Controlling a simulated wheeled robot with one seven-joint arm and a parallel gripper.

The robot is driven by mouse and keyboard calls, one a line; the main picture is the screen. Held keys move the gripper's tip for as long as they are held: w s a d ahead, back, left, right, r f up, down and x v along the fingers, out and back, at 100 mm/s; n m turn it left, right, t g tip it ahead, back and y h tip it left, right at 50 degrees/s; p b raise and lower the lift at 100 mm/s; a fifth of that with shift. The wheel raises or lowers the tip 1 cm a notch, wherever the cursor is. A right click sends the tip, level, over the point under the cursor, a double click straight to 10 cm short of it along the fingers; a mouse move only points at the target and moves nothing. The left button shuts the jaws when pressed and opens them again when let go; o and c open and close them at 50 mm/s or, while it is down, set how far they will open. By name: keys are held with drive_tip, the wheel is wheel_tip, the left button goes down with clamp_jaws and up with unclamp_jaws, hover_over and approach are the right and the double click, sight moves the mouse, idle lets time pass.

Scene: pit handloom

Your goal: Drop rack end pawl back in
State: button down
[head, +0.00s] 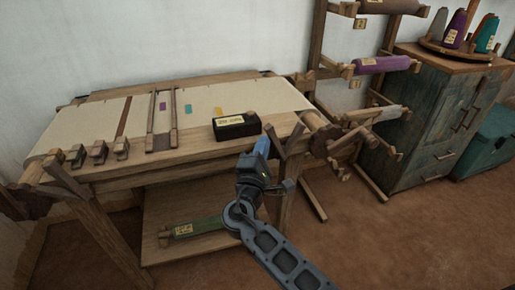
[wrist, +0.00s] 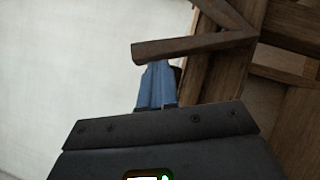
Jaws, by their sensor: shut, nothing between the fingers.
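My gripper (head: 262,148) is shut and empty at the loom's front right corner, its blue fingers pointing up and away. In the wrist view the shut blue fingers (wrist: 156,84) are close to a brown wooden bar (wrist: 190,47) that crosses just beyond their tips. I cannot tell whether they touch. In the head view brown wooden levers (head: 283,142) stand beside the gripper at the loom's right end. The beam end (head: 325,139) with wooden arms is just right of them. I cannot make out for certain which piece is the rack end pawl.
The loom cloth (head: 205,97) spreads left, with a black labelled box (head: 236,126) on the front rail. A rack with a purple roll (head: 382,64) and a green cabinet (head: 440,125) stand right. A green roll (head: 197,227) lies on the lower shelf. The floor in front right is clear.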

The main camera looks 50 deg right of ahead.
sight(273, 134)
drive_tip(key=d+r+m+p, duration=0.1)
drive_tip(key=s+d+r+m+g+y, duration=0.1)
drive_tip(key=shift+s+m+p, duration=0.15)
drive_tip(key=shift+m+p, duration=0.25)
drive_tip(key=shift+s+d+r+m+g+y+p, duration=0.25)
drive_tip(key=shift+s+d+m+y+p, duration=0.15)
drive_tip(key=shift+s+d+m, duration=0.3)
drive_tip(key=shift+s+d+r+m+g+y+p, duration=0.25)
drive_tip(key=shift+s+d+m+p, duration=0.3)
drive_tip(key=shift+d, duration=0.3)
drive_tip(key=shift+d, duration=0.15)
